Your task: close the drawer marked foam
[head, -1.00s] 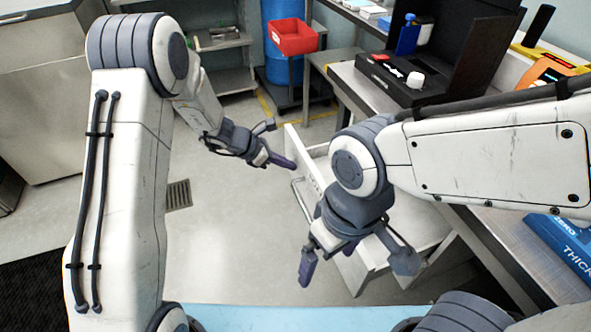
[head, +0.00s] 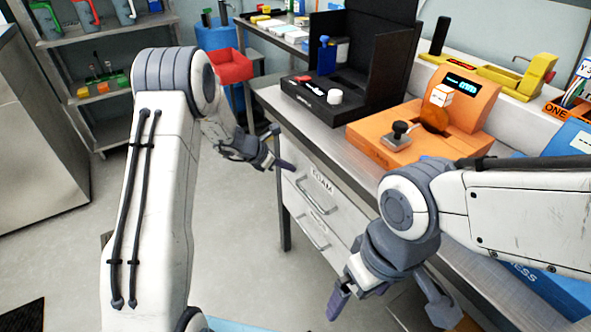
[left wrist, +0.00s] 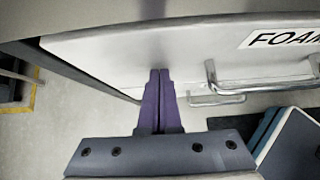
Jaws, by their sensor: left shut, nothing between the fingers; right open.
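The drawer marked FOAM (head: 322,192) is the upper one under the bench top. Its white front, label and bar handle show. No drawer interior is visible, and the front looks about in line with the drawer below; I cannot tell a small gap. My left gripper (head: 290,166) is shut and empty, its fingertips at the upper left part of that front. In the left wrist view the shut purple fingers (left wrist: 160,75) point at the FOAM front (left wrist: 190,50), left of the handle (left wrist: 220,80); contact is unclear. My right gripper (head: 392,306) is open and empty, in front of the bench.
A lower drawer with its own handle (head: 312,233) sits beneath. The metal bench top (head: 330,140) holds a black open case (head: 365,70) and an orange device (head: 425,130). A red bin (head: 232,67) stands behind.

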